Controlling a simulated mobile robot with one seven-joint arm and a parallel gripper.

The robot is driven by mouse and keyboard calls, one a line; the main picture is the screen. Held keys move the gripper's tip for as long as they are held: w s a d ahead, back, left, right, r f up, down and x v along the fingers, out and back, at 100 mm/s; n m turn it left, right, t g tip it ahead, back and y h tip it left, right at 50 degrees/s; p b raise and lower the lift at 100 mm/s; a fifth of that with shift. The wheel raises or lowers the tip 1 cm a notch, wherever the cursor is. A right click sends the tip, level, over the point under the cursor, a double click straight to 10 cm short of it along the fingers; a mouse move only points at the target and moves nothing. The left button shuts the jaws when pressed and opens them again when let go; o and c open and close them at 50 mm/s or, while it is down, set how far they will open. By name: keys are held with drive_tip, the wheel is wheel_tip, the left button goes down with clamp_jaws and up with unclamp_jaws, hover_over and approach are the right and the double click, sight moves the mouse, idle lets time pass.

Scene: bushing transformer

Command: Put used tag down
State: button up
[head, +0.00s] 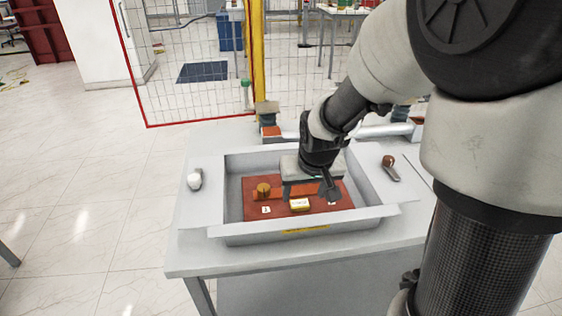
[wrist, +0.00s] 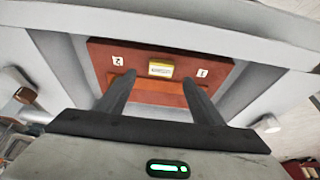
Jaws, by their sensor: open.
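A small white-and-yellow labelled block, which looks like the tag (head: 299,204), lies on the red-brown board (head: 248,208) in the grey tray (head: 257,230). It also shows in the wrist view (wrist: 160,69), between and beyond my fingertips; its lettering is too small to read. My gripper (head: 308,196) is over the tray, pointing down, with its fingers spread. In the wrist view my gripper (wrist: 157,80) has nothing between its fingers. The block is apart from the fingers and lies flat on the board.
White number marks, 1 (head: 266,210) and 2 (wrist: 117,61), flank the block.

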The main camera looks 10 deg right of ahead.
sight(300, 203)
drive_tip(key=shift+b+x, duration=0.65)
drive_tip(key=shift+x, duration=2.1)
drive_tip(key=shift+a, duration=0.1)
drive_tip(key=c, duration=1.2)
